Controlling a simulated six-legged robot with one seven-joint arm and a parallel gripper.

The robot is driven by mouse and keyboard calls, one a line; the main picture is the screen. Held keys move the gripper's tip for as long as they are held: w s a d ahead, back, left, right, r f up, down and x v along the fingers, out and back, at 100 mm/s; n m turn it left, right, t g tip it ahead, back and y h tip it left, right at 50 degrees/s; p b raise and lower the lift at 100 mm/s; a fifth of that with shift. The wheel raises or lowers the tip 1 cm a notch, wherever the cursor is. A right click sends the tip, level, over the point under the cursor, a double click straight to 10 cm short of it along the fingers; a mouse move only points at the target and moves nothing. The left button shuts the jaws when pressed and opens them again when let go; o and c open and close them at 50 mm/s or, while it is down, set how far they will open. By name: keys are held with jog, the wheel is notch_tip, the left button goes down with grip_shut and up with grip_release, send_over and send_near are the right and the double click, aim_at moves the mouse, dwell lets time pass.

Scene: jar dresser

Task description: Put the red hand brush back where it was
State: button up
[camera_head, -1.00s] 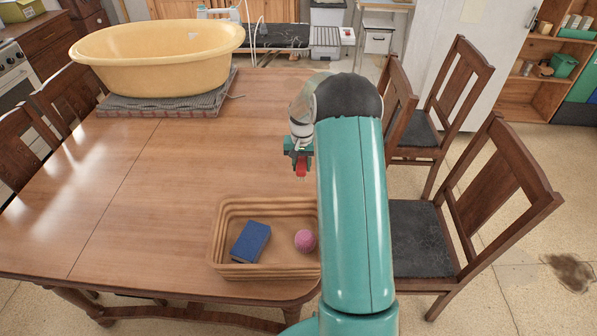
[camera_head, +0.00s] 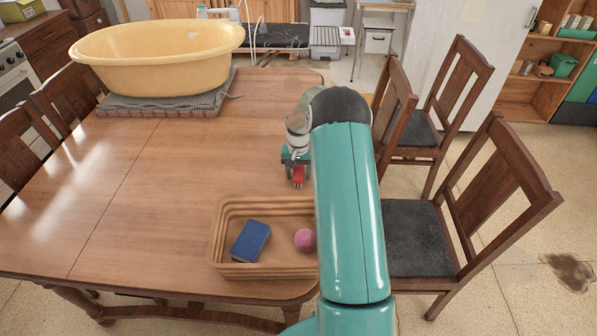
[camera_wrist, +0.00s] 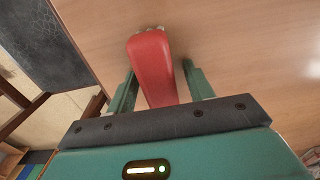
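The red hand brush (camera_head: 298,174) is at my gripper (camera_head: 296,163), over the right side of the wooden table (camera_head: 150,180), behind the tan basket.
A tan basket (camera_head: 228,269) at the table's near right corner holds a blue box (camera_head: 250,241) and a pink ball (camera_head: 304,240). A yellow tub (camera_head: 155,60) stands on a grey mat (camera_head: 160,107) at the back left. Chairs (camera_head: 500,190) flank the table. The table's middle is clear.

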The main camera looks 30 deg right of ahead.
aim_at(298, 168)
notch_tip(298, 168, up, 12)
jog(key=s+a+r+n+t, duration=0.15)
jog(key=s+a+r, duration=0.25)
jog(key=a+r, duration=0.75)
jog(key=s+a+r+n+t, duration=0.1)
jog(key=s+a+r+n, duration=0.1)
jog(key=s+a+r, duration=0.5)
jog(key=s+a+r+n+t, duration=0.2)
jog(key=s+a+r, duration=0.25)
jog(key=s, duration=0.45)
jog(key=s+a+f+n, duration=0.1)
jog(key=s+a, duration=0.1)
jog(key=s, duration=0.3)
jog(key=s+a+f+n+t, duration=0.1)
jog(key=s+a, duration=0.2)
jog(key=s, duration=0.2)
jog(key=shift+s+a, duration=0.3)
jog(key=shift+a, duration=0.05)
jog(key=shift+f, duration=0.1)
jog(key=shift+c, duration=0.2)
